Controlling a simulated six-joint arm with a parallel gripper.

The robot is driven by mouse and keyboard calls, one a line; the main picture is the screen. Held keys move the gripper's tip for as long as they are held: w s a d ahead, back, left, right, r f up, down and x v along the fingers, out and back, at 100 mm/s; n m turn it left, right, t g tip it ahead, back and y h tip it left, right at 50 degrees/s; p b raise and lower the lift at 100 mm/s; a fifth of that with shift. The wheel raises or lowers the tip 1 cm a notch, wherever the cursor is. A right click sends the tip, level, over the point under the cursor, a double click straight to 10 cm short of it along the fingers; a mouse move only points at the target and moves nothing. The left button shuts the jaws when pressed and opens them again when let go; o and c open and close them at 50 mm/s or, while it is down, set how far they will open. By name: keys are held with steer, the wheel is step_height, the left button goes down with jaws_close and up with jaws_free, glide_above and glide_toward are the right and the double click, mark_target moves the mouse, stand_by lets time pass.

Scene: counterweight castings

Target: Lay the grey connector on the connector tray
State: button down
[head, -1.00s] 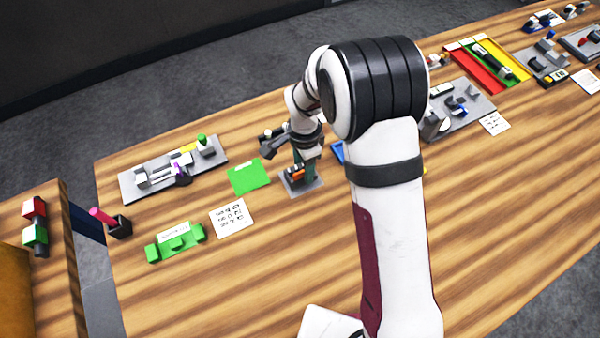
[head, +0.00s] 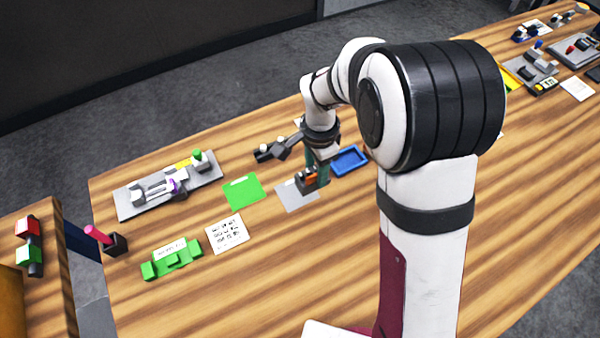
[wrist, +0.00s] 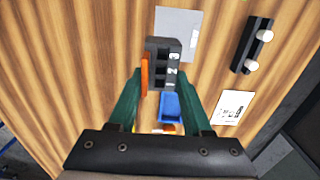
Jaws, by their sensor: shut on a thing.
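My gripper (wrist: 161,76) has green fingers and is shut on the grey connector (wrist: 162,60), a dark grey block with a row of openings and an orange part on its left side. In the head view the connector (head: 308,180) hangs below my gripper (head: 317,168), over or beside the right part of a light grey mat (head: 290,199). Its height above the table is hard to tell. The blue tray (head: 362,168) lies just right of it and looks empty; in the wrist view the tray (wrist: 168,121) shows between the fingers, partly hidden.
A green mat (head: 242,193) and a printed card (head: 227,234) lie left of the grey mat. A black fixture with two white knobs (wrist: 249,45) stands near my gripper. A green holder (head: 172,260) and a grey fixture board (head: 132,208) are further left. Table front is clear.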

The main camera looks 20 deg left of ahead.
steer(key=w+d+r, duration=0.1)
steer(key=d+r, duration=0.4)
steer(key=d, duration=0.3)
steer(key=w+a+f, duration=0.1)
steer(key=w+f, duration=0.3)
steer(key=w, duration=0.7)
steer(key=shift+a+f, duration=0.15)
steer(key=shift+a, duration=0.25)
steer(key=shift+f, duration=2.8)
steer(key=shift+f, duration=0.65)
steer(key=shift+c, duration=1.3)
jaws_free()
